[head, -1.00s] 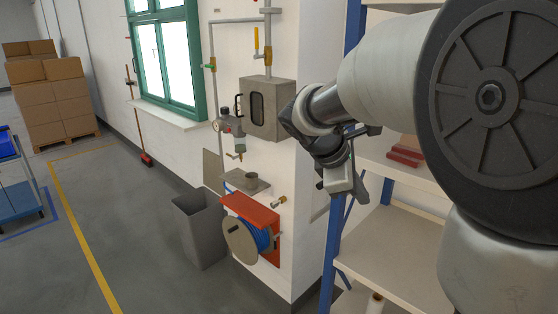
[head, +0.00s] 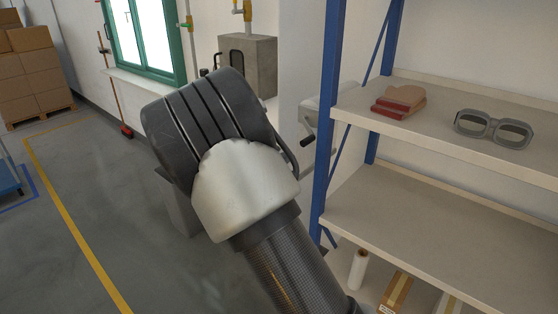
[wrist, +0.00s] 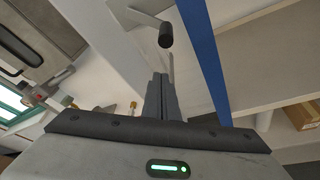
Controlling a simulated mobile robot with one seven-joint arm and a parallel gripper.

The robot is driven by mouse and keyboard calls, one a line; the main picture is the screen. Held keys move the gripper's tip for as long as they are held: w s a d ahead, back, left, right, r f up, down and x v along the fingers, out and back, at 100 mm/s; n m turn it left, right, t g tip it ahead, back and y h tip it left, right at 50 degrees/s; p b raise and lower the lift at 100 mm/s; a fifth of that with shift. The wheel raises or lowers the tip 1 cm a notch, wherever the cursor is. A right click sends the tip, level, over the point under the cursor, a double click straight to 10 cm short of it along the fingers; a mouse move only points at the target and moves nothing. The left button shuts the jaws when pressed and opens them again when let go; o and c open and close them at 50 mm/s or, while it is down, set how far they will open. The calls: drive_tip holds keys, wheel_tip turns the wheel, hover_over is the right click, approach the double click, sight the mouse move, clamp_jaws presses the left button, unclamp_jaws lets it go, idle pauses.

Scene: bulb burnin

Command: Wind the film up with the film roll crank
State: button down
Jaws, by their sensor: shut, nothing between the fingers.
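The film roll crank shows at the wall left of the blue shelf post in the head view: a pale grey body (head: 325,108) with a dark handle (head: 308,140). In the wrist view its grey crank arm (wrist: 138,17) and dark cylindrical handle (wrist: 165,36) are at the top. My gripper (wrist: 160,78) is shut and empty, its fingertips just below the handle in the picture. I cannot tell whether they touch it. My arm hides the gripper in the head view. The film itself cannot be made out.
The blue shelf post (head: 329,115) stands close right of the crank. A grey wall box (head: 250,62) is to the left. My arm covers the wall below it. Open floor lies left.

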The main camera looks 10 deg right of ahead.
drive_tip(key=d+r+p, duration=0.1)
drive_tip(key=d+r, duration=0.1)
drive_tip(key=shift+s+d+r, duration=0.1)
drive_tip(key=shift+d+r, duration=0.25)
